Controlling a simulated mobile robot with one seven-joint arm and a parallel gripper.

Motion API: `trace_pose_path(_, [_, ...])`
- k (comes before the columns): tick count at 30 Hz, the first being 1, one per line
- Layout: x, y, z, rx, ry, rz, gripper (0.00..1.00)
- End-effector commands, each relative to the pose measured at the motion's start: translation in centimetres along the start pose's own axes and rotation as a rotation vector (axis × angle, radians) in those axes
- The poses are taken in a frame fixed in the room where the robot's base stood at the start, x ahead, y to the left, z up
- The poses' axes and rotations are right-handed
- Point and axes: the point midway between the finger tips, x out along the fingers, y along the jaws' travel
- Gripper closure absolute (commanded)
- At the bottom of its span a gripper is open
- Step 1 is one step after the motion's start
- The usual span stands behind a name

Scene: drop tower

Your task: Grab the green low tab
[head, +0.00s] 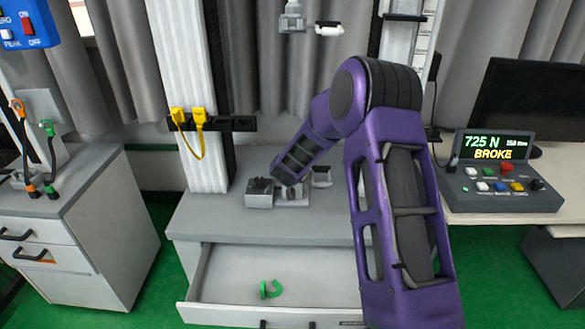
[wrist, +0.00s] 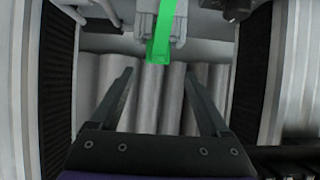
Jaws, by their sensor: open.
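A bright green strip (wrist: 164,30) runs down from the top edge of the wrist view and ends in a wider tab (wrist: 158,52). A grey clamp-like block (wrist: 178,28) lies close beside and behind it. My gripper (wrist: 160,72) is open, with one dark finger on each side. The tab's end is centred between the fingers, just beyond the fingertips, and no contact shows. In the head view my purple arm reaches to the grey bench (head: 215,222); the fingers and this strip cannot be made out there.
The open drawer (head: 225,290) below the bench holds a curved green piece (head: 270,289). Grey fixtures (head: 259,193) stand on the bench. Yellow clips (head: 198,119) hang on a dark rail. The control box (head: 502,190) at right reads 725 N, BROKE. Pale columns flank the wrist view.

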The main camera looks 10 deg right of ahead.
Motion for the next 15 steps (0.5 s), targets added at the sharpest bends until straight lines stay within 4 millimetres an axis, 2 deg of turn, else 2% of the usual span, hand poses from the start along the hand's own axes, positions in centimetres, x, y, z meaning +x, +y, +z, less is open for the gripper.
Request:
trace_pose_path(5, [1.1, 0.1, 0.1, 0.001, -0.001, 0.0, 0.2])
trace_pose_path(15, [5.4, 0.4, 0.5, 0.002, -0.001, 0.0, 0.2])
